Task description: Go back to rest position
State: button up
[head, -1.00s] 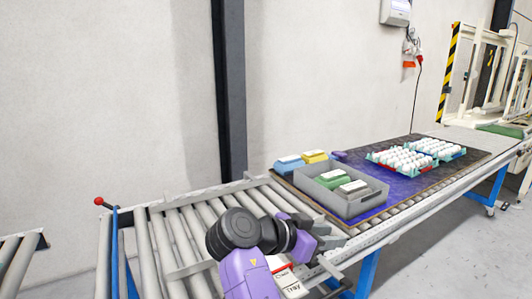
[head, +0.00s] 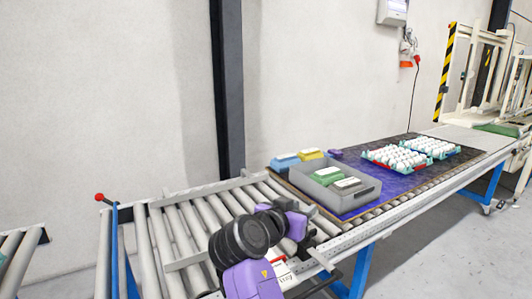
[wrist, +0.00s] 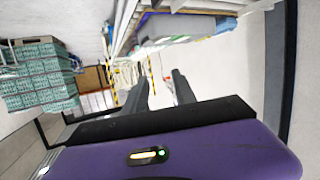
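My gripper (wrist: 160,92) shows in the wrist view with its two dark fingers apart and nothing between them. In the head view my purple and black arm is folded low over the roller conveyor, near its front edge. The gripper's fingers are hard to make out there.
A grey crate (head: 366,199) with green and grey egg boxes stands on the blue mat (head: 395,182). Blue (head: 284,162) and yellow (head: 310,154) boxes lie behind it. Two egg trays (head: 372,157) (head: 455,154) are farther right. The rollers (head: 180,240) left of my arm are bare.

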jog(key=s+a+f+n+t+y+b, duration=0.1)
jog(key=s+f+n+t+y, duration=0.15)
jog(key=f, duration=0.25)
jog(key=s+a+f+n+t+y+b, duration=0.1)
jog(key=s+a+f+n+y, duration=0.15)
jog(key=f+n, duration=0.2)
jog(key=s+d+f+n+t+y+b, duration=0.1)
jog(key=s+d+f+n+t+y, duration=0.15)
jog(key=s+f+y, duration=0.5)
jog(key=s+d+f+m+g+h+b, duration=0.1)
jog(key=s+d+f+h+b, duration=0.2)
jog(key=s, duration=1.1)
jog(key=s+d+f+m+g+b, duration=0.15)
jog(key=s+d+f, duration=0.3)
jog(key=s, duration=1.05)
jog(key=s+d+f+m+g+h+b, duration=0.1)
jog(key=s+d+f+h+b, duration=0.3)
jog(key=s, duration=1)
notch_tip(320, 180, up, 15)
jog(key=d+y+p, duration=0.1)
jog(key=y+p, duration=0.1)
jog(key=p, duration=1.3)
jog(key=shift+w+y, duration=0.1)
jog(key=shift+y, duration=0.15)
